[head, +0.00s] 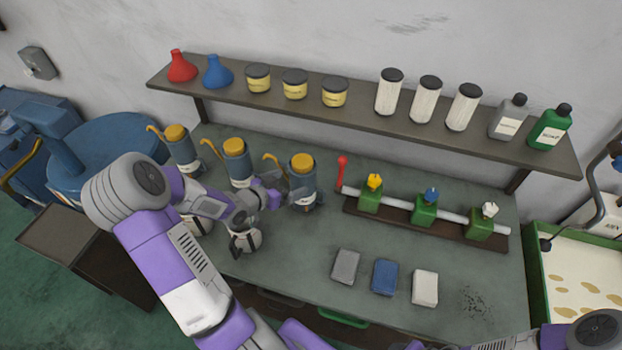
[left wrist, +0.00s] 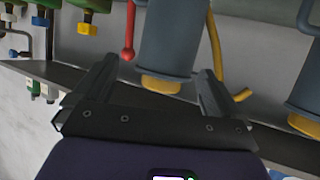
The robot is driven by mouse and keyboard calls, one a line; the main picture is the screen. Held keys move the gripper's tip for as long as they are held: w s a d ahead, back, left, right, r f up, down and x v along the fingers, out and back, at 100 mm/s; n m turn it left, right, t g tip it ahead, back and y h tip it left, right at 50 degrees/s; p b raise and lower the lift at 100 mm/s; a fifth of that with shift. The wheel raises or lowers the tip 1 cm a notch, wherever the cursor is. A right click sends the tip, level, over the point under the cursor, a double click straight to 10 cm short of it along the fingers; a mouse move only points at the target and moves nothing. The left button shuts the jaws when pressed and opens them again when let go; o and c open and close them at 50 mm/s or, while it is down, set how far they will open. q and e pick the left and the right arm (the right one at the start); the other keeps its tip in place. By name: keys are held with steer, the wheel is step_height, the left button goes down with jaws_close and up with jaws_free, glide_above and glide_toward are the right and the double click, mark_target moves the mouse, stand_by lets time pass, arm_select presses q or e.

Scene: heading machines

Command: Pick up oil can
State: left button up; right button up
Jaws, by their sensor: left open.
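Three oil cans stand in a row at the back left of the bench: left (head: 186,155), middle (head: 238,165) and right (head: 303,190). They are grey-blue cylinders with yellow caps and curved orange spouts. My left gripper (head: 283,186) is open beside the right oil can. In the left wrist view, which is upside down, this can (left wrist: 170,40) shows ahead of and between the spread fingers (left wrist: 160,72). I cannot tell whether either finger touches it. The neighbouring can shows at the wrist view's right edge. My right gripper is out of view.
A shelf (head: 360,107) with bottles, tins and jars overhangs the bench back. A red-handled lever (head: 341,168) and a pipe with green valves (head: 424,210) stand right of the cans. Three small blocks lie in front. The bench (head: 300,260) has free room at centre front.

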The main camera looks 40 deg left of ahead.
mark_target(299, 173)
arm_select(q)
steer(key=shift+w+a+r, duration=0.1)
steer(key=shift+a+r, duration=0.1)
steer(key=shift+a, duration=0.25)
steer(key=shift+w, duration=0.3)
steer(key=shift+b+x, duration=0.35)
steer(key=shift+x, duration=0.45)
steer(key=x, duration=0.5)
steer(key=shift+a+f+b, duration=0.15)
steer(key=shift+b, duration=0.15)
steer(key=shift+s, duration=0.1)
steer(key=shift+c, duration=0.4)
steer(key=c, duration=1.5)
steer(key=shift+r, duration=0.2)
